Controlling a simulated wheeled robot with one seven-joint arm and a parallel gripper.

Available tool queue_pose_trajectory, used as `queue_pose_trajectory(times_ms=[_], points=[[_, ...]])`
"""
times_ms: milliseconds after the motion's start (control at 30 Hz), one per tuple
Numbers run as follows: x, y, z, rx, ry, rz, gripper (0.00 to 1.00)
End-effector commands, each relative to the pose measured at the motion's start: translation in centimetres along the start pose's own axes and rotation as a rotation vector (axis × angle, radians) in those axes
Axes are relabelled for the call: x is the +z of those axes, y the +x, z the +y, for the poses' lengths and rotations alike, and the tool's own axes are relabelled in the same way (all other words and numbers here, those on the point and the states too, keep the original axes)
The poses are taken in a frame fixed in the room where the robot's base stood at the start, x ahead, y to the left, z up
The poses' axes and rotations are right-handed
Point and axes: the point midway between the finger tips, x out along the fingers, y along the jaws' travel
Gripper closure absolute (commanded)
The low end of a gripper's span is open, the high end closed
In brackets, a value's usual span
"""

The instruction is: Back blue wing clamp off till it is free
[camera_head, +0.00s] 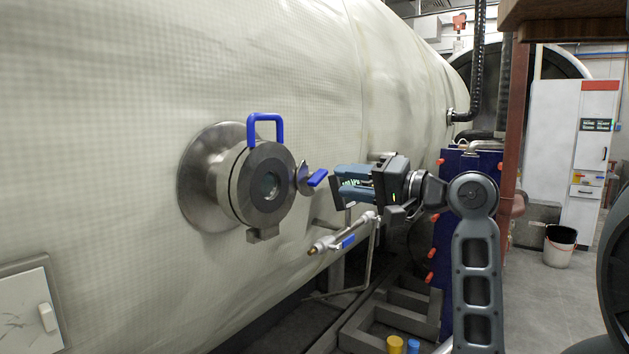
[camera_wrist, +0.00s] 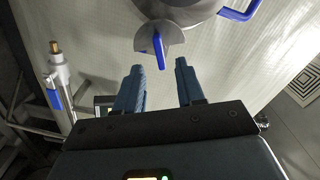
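The blue wing clamp (camera_head: 318,177) sits at the right side of the round steel port (camera_head: 265,186), beside a small metal disc. In the wrist view the blue wing (camera_wrist: 159,50) stands out from the disc edge, just beyond and roughly between my fingertips. My gripper (camera_head: 336,181) is to the right of the clamp in the head view, pointing at it. In the wrist view my gripper (camera_wrist: 159,66) has its two blue fingers well apart, with nothing between them. The wing looks apart from both fingers. The clamp's thread is hidden.
A blue handle (camera_head: 265,127) stands up on top of the port. Below my gripper a metal valve pipe (camera_head: 343,235) with a blue lever juts out. The pale insulated chamber wall (camera_head: 100,130) fills the left. A blue panel with red knobs stands behind my arm.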

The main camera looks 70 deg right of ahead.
Motion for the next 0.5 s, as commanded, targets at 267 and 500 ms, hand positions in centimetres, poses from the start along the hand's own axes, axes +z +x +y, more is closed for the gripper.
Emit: queue_pose_trajectory(times_ms=[267,500], points=[[0.0,4.0,-0.2,0.000,0.000,-0.002,0.62],[0.0,6.8,-0.1,0.000,0.001,-0.001,0.62]])
